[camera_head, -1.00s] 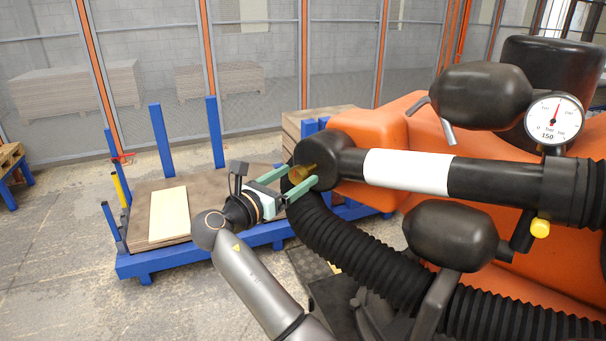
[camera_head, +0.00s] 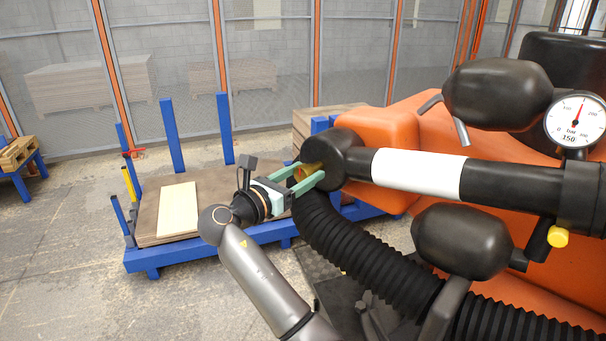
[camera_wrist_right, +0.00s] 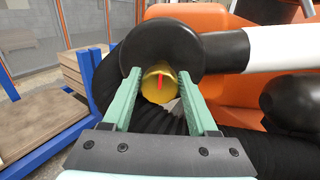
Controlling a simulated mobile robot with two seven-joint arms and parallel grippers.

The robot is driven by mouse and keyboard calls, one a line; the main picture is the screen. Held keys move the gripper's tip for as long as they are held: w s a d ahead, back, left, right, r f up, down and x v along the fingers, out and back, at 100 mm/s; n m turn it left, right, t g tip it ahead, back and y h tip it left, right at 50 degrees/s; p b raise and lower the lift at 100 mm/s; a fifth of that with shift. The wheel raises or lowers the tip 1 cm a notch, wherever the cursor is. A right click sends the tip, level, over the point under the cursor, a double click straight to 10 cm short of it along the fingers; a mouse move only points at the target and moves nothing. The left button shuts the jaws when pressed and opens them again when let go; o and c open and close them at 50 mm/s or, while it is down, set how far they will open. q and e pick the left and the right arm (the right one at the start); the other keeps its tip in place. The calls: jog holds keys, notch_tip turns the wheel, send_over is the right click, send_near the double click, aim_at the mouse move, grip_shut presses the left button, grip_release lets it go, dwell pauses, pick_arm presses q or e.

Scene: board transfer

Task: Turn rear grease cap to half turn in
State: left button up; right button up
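The yellow rear grease cap (camera_head: 313,169) sits on the end of a black cylinder (camera_head: 340,159). In the right wrist view the cap (camera_wrist_right: 161,84) carries a red mark that stands about upright. My right gripper (camera_head: 308,176) has its two green fingers on either side of the cap. In the right wrist view, narrow dark gaps seem to show between the cap and the fingers (camera_wrist_right: 161,80), so it looks open around the cap. Contact at the fingertips is hard to judge. My left gripper is not in view.
A black ribbed hose (camera_head: 365,255) runs just below the cap and cylinder. An orange machine body (camera_head: 385,135) with a pressure gauge (camera_head: 575,120) fills the right. A blue cart (camera_head: 200,250) bearing boards stands left, with open floor around it.

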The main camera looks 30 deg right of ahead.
grip_shut()
